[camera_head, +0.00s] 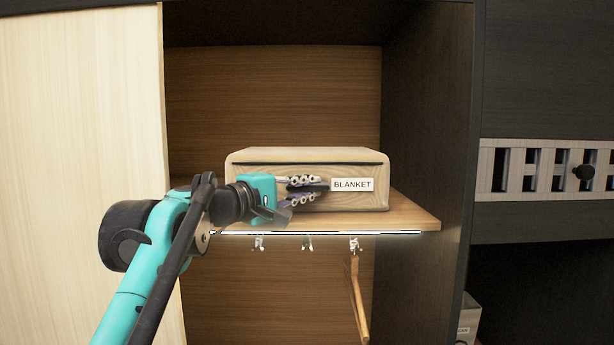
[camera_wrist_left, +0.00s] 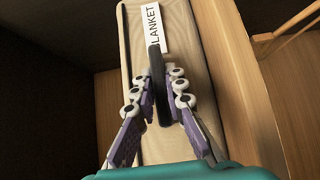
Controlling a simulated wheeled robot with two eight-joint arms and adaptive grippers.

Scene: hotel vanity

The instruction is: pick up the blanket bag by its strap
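The blanket bag (camera_head: 250,165) is a beige, box-shaped bag with a white BLANKET label, lying on a wooden shelf. It also shows in the wrist view (camera_wrist_left: 188,50). Its dark strap (camera_wrist_left: 157,85) stands out from the front face beside the label. My left gripper (camera_head: 318,188) is in front of the bag, with its fingers on either side of the strap. In the wrist view my left gripper (camera_wrist_left: 158,80) looks open, with the strap between the fingertips; contact is hard to tell. My right gripper is not in view.
The wooden shelf (camera_head: 415,213) has a lit front edge with several hooks below. A wooden hanger (camera_head: 356,290) hangs from the right hook. A pale panel (camera_head: 80,130) stands left and a dark wall (camera_head: 430,130) right. The space above the bag is clear.

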